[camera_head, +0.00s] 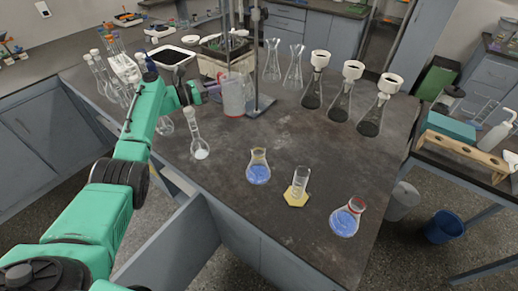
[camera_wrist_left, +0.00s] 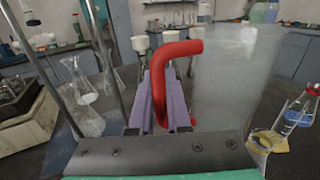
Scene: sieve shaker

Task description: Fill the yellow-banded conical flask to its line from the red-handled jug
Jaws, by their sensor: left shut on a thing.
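The red-handled jug (camera_head: 233,97) is a clear, tall vessel standing upright beside the metal stand at the back of the bench. My left gripper (camera_head: 199,92) is shut on its red handle; in the left wrist view the handle (camera_wrist_left: 160,95) runs between the purple finger pads and the clear jug wall (camera_wrist_left: 235,75) is to the right. I cannot tell whether the jug touches the bench, or its liquid level. The yellow-banded conical flask (camera_head: 258,168) stands upright nearer the front, holding blue liquid, apart from the jug. Its line is too small to make out. My right gripper is not in view.
A long-necked flask (camera_head: 198,146) is at left. The metal stand (camera_head: 261,101) and several funnel-topped flasks are behind. Bench between jug and yellow-banded flask is clear.

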